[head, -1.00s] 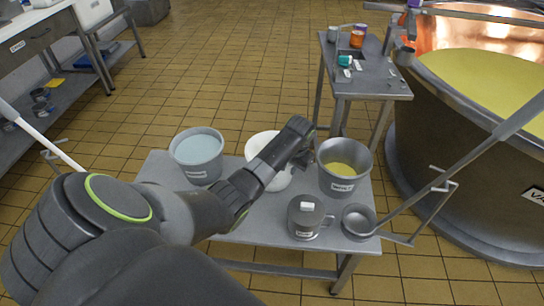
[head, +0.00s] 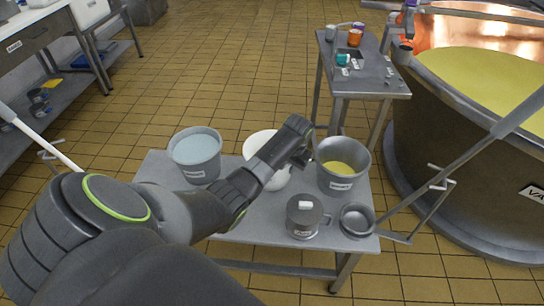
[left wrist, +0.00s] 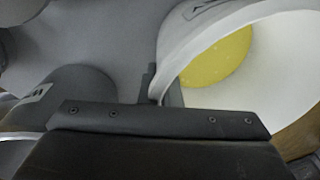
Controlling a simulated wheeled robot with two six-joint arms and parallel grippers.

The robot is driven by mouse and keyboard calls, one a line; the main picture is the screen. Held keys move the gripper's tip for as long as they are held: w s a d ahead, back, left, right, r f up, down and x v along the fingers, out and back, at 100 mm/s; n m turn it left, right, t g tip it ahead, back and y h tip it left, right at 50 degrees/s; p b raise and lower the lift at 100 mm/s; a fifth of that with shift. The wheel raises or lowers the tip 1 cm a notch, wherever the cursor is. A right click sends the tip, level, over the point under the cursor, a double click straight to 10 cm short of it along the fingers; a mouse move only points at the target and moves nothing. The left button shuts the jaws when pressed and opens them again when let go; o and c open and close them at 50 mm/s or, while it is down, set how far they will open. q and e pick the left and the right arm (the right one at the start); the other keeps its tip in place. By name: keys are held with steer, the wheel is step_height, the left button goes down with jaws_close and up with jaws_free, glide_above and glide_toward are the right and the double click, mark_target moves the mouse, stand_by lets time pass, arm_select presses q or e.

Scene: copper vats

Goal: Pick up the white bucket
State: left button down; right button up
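The white bucket (head: 254,147) stands on the small metal table, partly hidden behind my left gripper and forearm in the head view. In the left wrist view its pale wall and rim (left wrist: 291,65) fill the upper right, with a round yellow area inside. My left gripper (head: 297,158) is at the bucket's right side in the head view. In the left wrist view its fingertips (left wrist: 162,92) lie on both sides of the rim, with the rim between them and no clear gap. My right gripper is not in view.
On the metal table (head: 260,232) stand a grey bucket with pale blue contents (head: 196,170), a grey bucket with yellow contents (head: 338,183), a lidded jug (head: 303,222) and a round ladle bowl (head: 357,222). A large vat (head: 450,160) stands at right. Open tiled floor lies behind.

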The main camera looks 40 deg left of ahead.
arm_select(q)
steer(key=shift+r, duration=0.2)
step_height(320, 180, up, 9)
steer(key=shift+w+p, duration=0.1)
steer(key=shift+p, duration=0.55)
steer(key=shift+r+p, duration=0.35)
steer(key=shift+r, duration=0.35)
step_height(320, 180, up, 2)
steer(key=p, duration=0.3)
steer(key=shift+r, duration=0.1)
